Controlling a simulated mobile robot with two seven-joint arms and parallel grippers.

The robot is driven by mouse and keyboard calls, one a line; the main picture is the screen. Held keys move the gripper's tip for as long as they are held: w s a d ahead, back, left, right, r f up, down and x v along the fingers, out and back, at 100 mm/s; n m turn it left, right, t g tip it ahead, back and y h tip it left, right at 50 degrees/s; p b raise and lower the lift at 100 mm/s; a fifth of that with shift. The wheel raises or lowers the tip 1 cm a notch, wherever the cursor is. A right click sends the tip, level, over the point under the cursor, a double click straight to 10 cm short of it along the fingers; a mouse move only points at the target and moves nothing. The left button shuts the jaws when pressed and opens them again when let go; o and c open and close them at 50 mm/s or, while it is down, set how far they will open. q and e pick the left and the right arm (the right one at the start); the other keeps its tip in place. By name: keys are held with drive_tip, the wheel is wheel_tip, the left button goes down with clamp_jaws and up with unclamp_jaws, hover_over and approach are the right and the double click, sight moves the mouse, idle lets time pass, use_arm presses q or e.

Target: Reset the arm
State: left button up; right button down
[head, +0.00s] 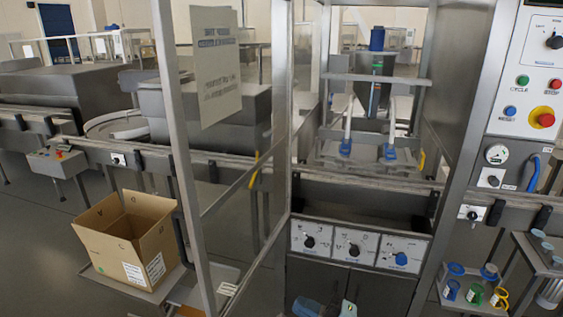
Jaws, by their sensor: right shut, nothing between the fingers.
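My left gripper is not in view.
An open cardboard box (125,238) stands on a low stand at left. A small rack (470,305) with coloured rings is at lower right. A control panel (530,75) is at upper right.

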drive_tip(key=s+d+f+m+t+h+p, duration=0.1)
drive_tip(key=s+d+f+m+h, duration=0.6)
drive_tip(key=s+f+m+h, duration=0.1)
drive_tip(key=s+d+f+m+t+h+p, duration=0.1)
drive_tip(key=s+d+f+m+h, duration=0.7)
drive_tip(key=s+f+m, duration=0.3)
drive_tip(key=f+m, duration=0.1)
drive_tip(key=m, duration=0.3)
drive_tip(key=shift+f, duration=0.4)
